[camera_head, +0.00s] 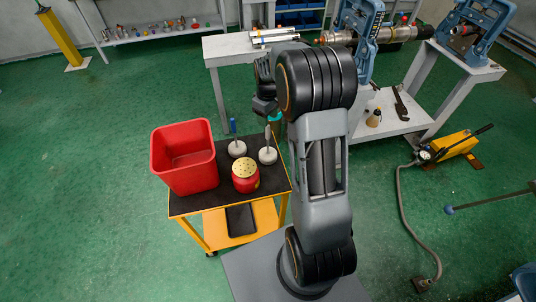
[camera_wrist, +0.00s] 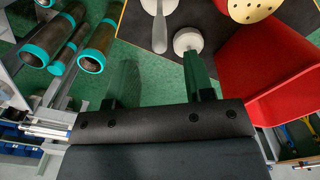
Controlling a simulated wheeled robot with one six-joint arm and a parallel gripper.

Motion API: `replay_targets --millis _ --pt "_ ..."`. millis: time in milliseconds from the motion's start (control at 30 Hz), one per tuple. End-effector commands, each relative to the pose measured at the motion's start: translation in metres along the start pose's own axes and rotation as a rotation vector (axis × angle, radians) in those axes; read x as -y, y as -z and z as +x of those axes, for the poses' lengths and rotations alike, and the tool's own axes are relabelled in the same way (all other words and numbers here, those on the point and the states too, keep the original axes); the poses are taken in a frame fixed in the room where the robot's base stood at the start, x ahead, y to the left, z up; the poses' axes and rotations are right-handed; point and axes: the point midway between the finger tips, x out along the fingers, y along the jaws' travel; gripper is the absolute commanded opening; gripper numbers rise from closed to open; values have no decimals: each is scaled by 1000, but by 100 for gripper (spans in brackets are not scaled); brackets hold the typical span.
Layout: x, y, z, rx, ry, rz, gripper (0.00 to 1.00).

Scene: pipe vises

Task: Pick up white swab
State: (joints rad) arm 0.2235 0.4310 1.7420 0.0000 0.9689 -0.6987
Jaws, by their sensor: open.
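Two white swabs with round white heads and upright handles stand on the dark top of the yellow cart (camera_head: 190,203). My gripper (camera_head: 266,108) is above the cart's back right part. In the wrist view its two fingers (camera_wrist: 160,75) are spread, with nothing clearly held between them.
A red bin (camera_head: 185,160) and a red can with a perforated yellow lid (camera_head: 245,175) share the cart top. A grey workbench (camera_head: 227,50) with pipe vises stands behind. Teal-ringed pipes (camera_wrist: 97,45) show in the wrist view. Green floor left of the cart is clear.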

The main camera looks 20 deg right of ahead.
Motion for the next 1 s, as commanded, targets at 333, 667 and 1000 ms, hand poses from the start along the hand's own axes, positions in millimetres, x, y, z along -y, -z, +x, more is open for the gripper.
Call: replay_targets --millis 333,667,1000 --pt "0 0 28 1 1 1 48" --pt "-1 -1 68 2 2 1 48" --pt "-1 -1 79 -1 0 1 48"
